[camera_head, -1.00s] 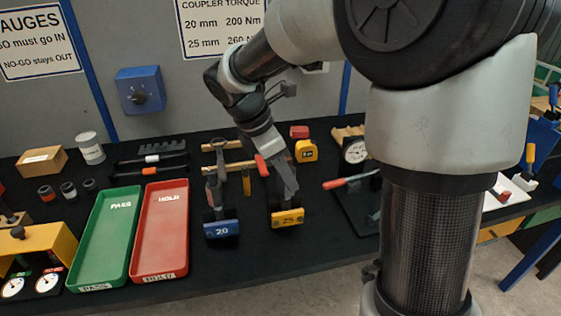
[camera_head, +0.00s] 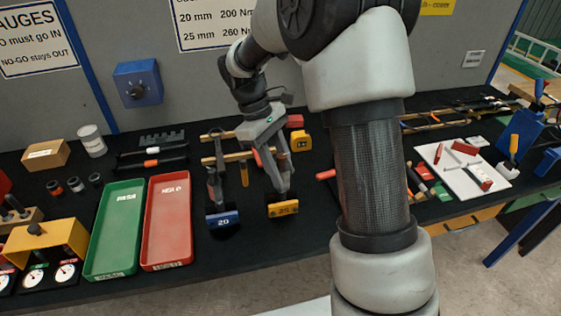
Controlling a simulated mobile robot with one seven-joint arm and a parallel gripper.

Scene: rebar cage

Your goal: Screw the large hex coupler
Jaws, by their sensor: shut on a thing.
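My gripper (camera_head: 282,190) points down at the yellow block marked 25 (camera_head: 284,208), with its fingertips just behind the label. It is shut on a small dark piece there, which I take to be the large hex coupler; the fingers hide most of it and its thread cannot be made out. To the left, the blue block marked 20 (camera_head: 222,219) has a dark upright bar piece on its stand.
A green PASS tray (camera_head: 116,228) and a red HOLD tray (camera_head: 167,222) lie to the left. A hammer, a yellow tape measure (camera_head: 301,140) and other tools lie behind the blocks. A white board (camera_head: 461,171) lies right of my arm.

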